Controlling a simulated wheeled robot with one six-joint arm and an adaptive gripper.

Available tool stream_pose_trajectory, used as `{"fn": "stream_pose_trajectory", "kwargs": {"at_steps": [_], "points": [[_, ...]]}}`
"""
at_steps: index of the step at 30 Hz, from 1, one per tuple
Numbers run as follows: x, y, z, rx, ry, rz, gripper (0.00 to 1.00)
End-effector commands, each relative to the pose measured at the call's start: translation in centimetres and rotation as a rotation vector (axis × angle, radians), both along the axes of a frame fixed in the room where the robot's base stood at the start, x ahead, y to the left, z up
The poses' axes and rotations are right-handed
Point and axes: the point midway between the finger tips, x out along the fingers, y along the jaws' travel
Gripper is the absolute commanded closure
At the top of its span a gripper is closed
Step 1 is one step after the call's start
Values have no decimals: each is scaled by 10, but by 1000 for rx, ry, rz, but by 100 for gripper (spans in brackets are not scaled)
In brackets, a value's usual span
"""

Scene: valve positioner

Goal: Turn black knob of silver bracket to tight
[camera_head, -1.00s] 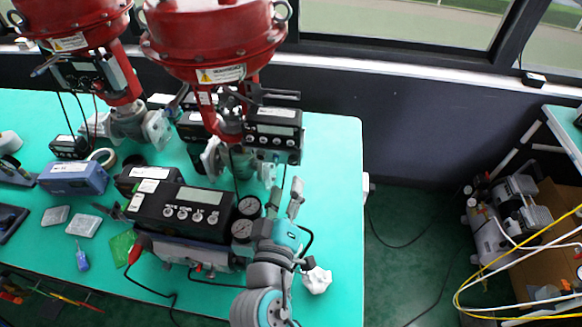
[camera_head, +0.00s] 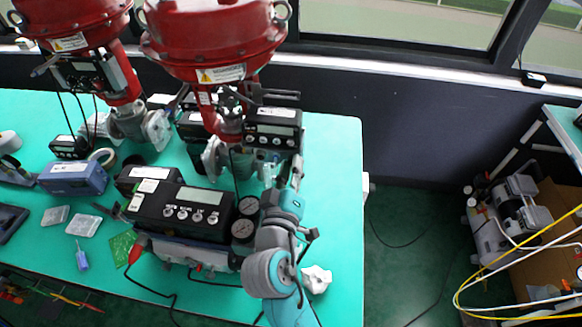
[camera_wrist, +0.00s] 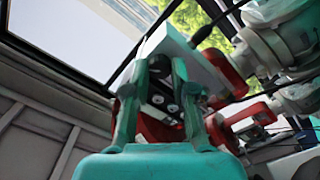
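My gripper (camera_head: 294,170) is raised at the right side of the near valve, just below its black positioner (camera_head: 273,133). In the wrist view my gripper (camera_wrist: 159,68) has its two fingers apart, and nothing is clearly held between them. A dark unit with round buttons (camera_wrist: 160,98) shows through the gap, behind the fingers. Silver-grey bracket and fitting parts (camera_head: 214,158) sit left of the gripper, below the positioner. I cannot pick out the black knob for certain; it is small or hidden by my gripper and the positioner.
The red valve actuator (camera_head: 212,40) hangs above and left of my arm. A larger black positioner (camera_head: 185,212) with gauges (camera_head: 245,218) stands close on the left. A crumpled white item (camera_head: 316,279) lies on the green table (camera_head: 340,200). The table's right strip is mostly clear.

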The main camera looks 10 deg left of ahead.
Motion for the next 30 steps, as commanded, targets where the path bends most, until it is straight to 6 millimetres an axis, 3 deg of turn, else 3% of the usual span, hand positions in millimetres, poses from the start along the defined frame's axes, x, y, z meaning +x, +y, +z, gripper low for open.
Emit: {"fn": "stream_pose_trajectory", "kwargs": {"at_steps": [7, 18, 28, 29, 30], "points": [[0, 0, 0, 30, -1, 0, 100], [0, 0, 0, 266, -8, 1, 100], [0, 0, 0, 278, -9, 1, 100], [0, 0, 0, 277, -9, 1, 68], [0, 0, 0, 277, -9, 1, 58]]}}
